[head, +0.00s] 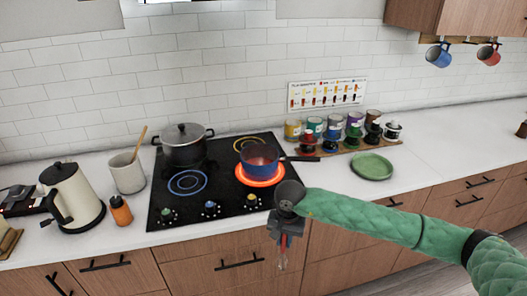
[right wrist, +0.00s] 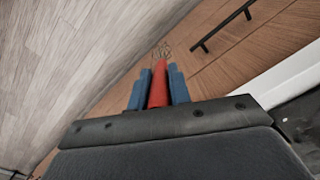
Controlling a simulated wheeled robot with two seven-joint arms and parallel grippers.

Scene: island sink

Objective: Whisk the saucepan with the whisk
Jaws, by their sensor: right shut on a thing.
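My right gripper (head: 286,240) is in front of the counter edge, below and to the right of the saucepan. It points down and is shut on the whisk's red handle, which shows between the blue fingers in the right wrist view (right wrist: 158,85). The whisk's wire end (head: 282,262) hangs below the gripper before the wooden drawers, apart from the saucepan. My left gripper is not in view.
A grey lidded pot (head: 184,146) stands at the cooktop's left rear. A kettle (head: 72,197), an orange bottle (head: 121,211) and a utensil crock (head: 127,174) stand left. A green plate (head: 372,166) and several coloured jars stand right. The far right counter is mostly clear.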

